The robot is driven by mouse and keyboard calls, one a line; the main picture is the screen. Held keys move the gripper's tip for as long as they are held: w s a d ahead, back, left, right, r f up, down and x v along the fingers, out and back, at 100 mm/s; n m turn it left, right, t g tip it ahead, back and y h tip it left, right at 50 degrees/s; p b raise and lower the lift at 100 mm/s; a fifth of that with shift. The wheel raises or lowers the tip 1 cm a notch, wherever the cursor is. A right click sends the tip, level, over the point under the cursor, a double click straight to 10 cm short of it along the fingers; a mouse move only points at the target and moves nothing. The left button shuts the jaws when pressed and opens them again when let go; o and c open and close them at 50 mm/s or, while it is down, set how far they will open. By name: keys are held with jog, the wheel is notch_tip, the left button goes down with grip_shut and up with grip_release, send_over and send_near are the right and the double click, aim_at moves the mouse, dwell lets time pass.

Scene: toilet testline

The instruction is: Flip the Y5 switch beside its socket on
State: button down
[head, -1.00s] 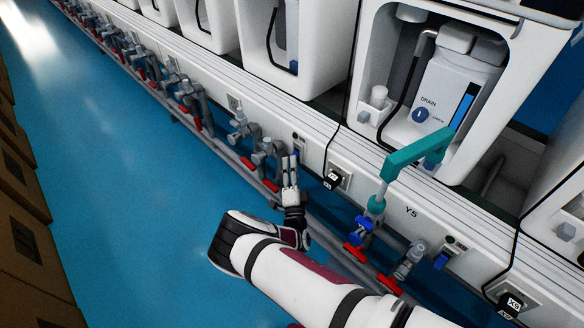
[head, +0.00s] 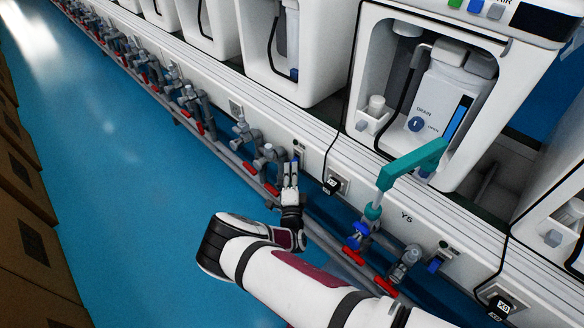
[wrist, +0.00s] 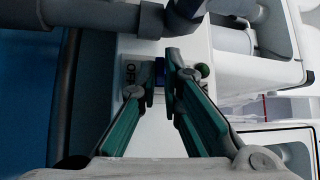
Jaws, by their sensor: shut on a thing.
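The Y5 label (head: 406,217) is on the white panel, right of a socket with a black plug (head: 333,185). A small switch plate (head: 299,148) is left of that socket. My gripper (head: 291,164) is at this plate in the head view. In the wrist view my gripper (wrist: 162,84) has its fingertips around a small blue switch lever (wrist: 160,70) and is shut on it.
Another blue switch (head: 435,265) is farther right. Grey pipes (wrist: 110,18) cross just above the fingertips in the wrist view.

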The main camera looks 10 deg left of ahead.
notch_tip(320, 180, up, 3)
jog(key=m+g+p, duration=0.2)
jog(key=g+p, duration=0.1)
jog(key=p, duration=0.3)
jog(key=m+g+p, duration=0.2)
jog(key=m+p, duration=0.1)
jog(key=p, duration=0.3)
jog(key=shift+w+d+r+m+g, duration=0.2)
jog(key=shift+m+g, duration=0.1)
jog(key=shift+g, duration=0.1)
jog(key=c, duration=1.7)
grip_release()
jog(key=v, duration=1.2)
jog(key=shift+a+r, duration=0.1)
